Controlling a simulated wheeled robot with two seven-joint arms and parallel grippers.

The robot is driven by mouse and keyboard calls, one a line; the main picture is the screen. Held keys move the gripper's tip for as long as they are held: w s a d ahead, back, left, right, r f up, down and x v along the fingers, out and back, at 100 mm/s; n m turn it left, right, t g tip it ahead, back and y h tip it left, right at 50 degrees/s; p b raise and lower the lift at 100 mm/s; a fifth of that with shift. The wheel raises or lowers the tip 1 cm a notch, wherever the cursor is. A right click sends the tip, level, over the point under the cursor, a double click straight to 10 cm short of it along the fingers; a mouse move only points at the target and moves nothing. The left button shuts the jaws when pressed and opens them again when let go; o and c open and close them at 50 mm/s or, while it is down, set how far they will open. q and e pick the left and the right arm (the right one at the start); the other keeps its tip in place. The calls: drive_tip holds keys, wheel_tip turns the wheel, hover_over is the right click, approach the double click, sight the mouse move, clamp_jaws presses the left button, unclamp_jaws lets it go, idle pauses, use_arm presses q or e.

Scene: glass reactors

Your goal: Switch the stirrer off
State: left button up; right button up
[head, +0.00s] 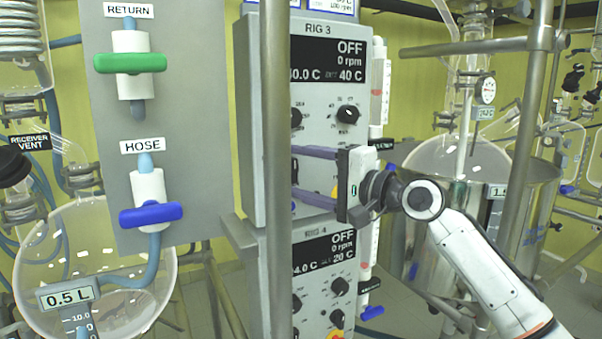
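The RIG 3 control box (250,120) stands in the middle, its display (335,62) reading OFF, 0 rpm and 40 C. Below the display are a black knob (347,114) and a second knob (297,117), partly hidden by a metal post. My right gripper (296,172) reaches in from the right in front of the lower panel. Its two purple fingers are apart, one above the other, with nothing visible held between them. The post may hide the fingertips; contact with the panel cannot be told. My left gripper is not in view.
The RIG 4 box (308,285) below also reads OFF, 0 rpm. A vertical metal post (277,170) stands before both boxes. A grey panel (105,85) with green RETURN (130,63) and blue HOSE (151,215) valves is at left. Glassware and a steel vessel (535,215) stand right.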

drive_tip(key=b+v, duration=0.1)
drive_tip(key=v, duration=0.9)
drive_tip(key=shift+d, duration=0.15)
drive_tip(key=s+d+f+n+h, duration=0.1)
drive_tip(key=s+f+n+h, duration=0.2)
drive_tip(key=f, duration=1.5)
drive_tip(key=s+f+h, duration=0.3)
drive_tip(key=s+f, duration=0.1)
drive_tip(key=f, duration=1.4)
drive_tip(key=s+d+f+n+g+h, duration=0.1)
drive_tip(key=s+d+f+n+h, duration=0.1)
drive_tip(key=s+f, duration=0.8)
drive_tip(key=s+d+f+n+g+h, duration=0.2)
drive_tip(key=s+f+n, duration=0.3)
drive_tip(key=s+f, duration=0.6)
drive_tip(key=s+d, duration=0.1)
drive_tip(key=s, duration=0.5)
drive_tip(key=shift+d+f+h, duration=0.15)
drive_tip(key=shift+d+h, duration=0.15)
drive_tip(key=shift+h, duration=0.1)
